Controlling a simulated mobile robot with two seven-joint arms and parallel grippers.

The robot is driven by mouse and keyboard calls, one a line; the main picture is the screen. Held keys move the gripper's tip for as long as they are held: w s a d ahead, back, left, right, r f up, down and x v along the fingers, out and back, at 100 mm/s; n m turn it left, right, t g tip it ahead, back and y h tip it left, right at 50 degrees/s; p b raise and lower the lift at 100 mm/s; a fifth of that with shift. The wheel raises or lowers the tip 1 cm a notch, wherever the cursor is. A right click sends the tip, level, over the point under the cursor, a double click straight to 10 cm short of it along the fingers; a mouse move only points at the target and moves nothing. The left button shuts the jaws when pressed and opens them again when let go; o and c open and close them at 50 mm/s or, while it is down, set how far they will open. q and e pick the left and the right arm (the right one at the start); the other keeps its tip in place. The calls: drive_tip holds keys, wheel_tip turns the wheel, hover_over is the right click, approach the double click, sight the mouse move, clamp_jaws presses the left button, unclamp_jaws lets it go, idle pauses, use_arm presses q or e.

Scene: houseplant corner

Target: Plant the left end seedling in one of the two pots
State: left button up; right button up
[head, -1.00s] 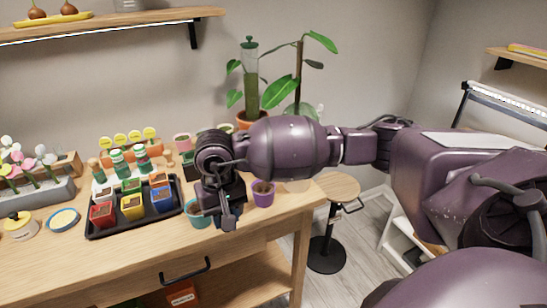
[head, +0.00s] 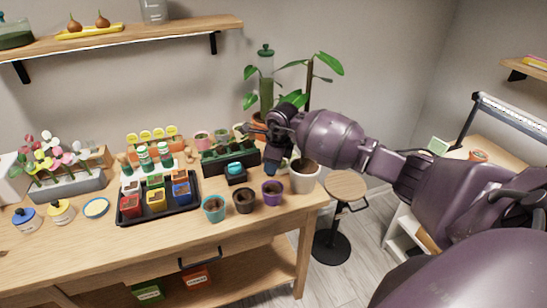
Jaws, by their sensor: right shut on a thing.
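My right gripper (head: 272,167) points down at the right end of the table, just right of the dark seedling tray (head: 214,171). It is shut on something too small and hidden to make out. The tray has dark cells with small green bits; I cannot single out its left end seedling. A teal pot (head: 213,213), a dark brown pot (head: 245,206) and a purple pot (head: 272,198) stand in a row at the front edge. A larger pale pot (head: 306,184) with dark soil stands right of the gripper. My left gripper is not in view.
A black tray (head: 129,219) with several coloured pots lies to the left. A small teal item (head: 236,168) sits on a black base before the seedling tray. A tall leafy plant (head: 322,66) is behind my arm. A round stool (head: 347,184) stands off the table's right end.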

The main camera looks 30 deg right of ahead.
drive_tip(key=shift+d+f+m, duration=0.25)
drive_tip(key=shift+d+m, duration=0.05)
drive_tip(key=shift+s+x, duration=0.15)
drive_tip(key=shift+x, duration=0.7)
drive_tip(key=shift+s+x, duration=0.15)
drive_tip(key=shift+x, duration=0.65)
drive_tip(key=shift+s+x, duration=0.2)
drive_tip(key=shift+x, duration=0.65)
drive_tip(key=shift+d+f, duration=0.1)
drive_tip(key=shift+d, duration=0.05)
drive_tip(key=shift+b+x, duration=0.9)
drive_tip(key=shift+b, duration=0.15)
drive_tip(key=shift+s, duration=0.2)
drive_tip(key=o, duration=1.4)
drive_tip(key=shift+c, duration=0.2)
